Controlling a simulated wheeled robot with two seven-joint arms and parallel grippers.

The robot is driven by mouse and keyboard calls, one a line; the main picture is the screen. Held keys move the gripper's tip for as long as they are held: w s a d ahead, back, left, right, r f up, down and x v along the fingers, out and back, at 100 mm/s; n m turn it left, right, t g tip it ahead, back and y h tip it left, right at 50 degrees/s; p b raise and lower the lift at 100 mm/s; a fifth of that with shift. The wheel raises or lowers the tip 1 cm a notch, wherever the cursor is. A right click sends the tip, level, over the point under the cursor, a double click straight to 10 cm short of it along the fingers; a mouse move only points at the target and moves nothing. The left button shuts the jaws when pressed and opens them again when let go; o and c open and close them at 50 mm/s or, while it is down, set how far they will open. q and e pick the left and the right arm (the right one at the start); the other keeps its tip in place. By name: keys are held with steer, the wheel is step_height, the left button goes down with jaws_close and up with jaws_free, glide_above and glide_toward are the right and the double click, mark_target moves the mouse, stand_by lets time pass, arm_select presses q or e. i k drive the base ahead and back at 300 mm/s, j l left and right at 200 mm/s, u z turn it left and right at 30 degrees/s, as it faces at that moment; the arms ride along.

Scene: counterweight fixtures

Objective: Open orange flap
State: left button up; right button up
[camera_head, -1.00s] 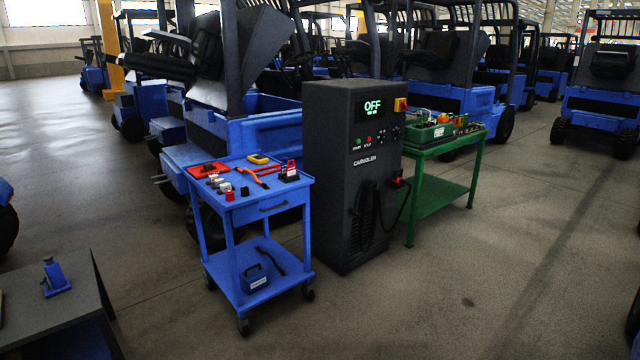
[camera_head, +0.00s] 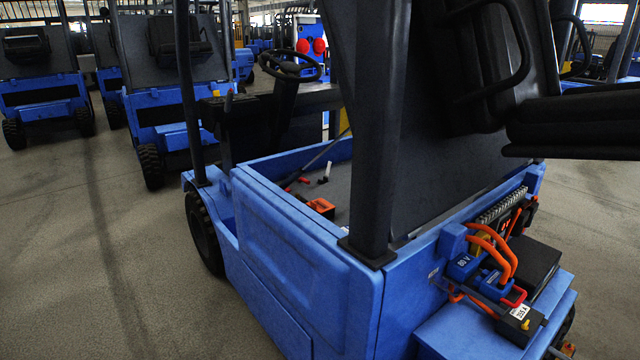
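No part that I can clearly tell as an orange flap shows. A small orange box-like part (camera_head: 321,207) lies on the grey floor inside the open body of the near blue forklift (camera_head: 290,255). I cannot tell whether it is a flap. Orange cables (camera_head: 490,250) run among blue connectors (camera_head: 464,267) at the forklift's open rear, at the right. Neither of my grippers is in view.
A dark post (camera_head: 378,140) and a black seat (camera_head: 580,120) rise from the near forklift. A steering wheel (camera_head: 290,66) stands behind. Other blue forklifts (camera_head: 45,90) are parked at the back left. The concrete floor (camera_head: 80,240) at the left is clear.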

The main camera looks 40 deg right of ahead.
mark_target(321, 205)
steer(key=i+j+z, duration=0.1)
steer(key=i+z, duration=0.25)
steer(key=z, duration=0.15)
steer(key=i+j+z, duration=0.25)
steer(key=z, duration=0.25)
steer(key=i+j+z, duration=0.65)
steer(key=j+z, duration=0.3)
steer(key=i+j+z, duration=0.15)
steer(key=j+z, duration=0.35)
steer(key=l, duration=0.1)
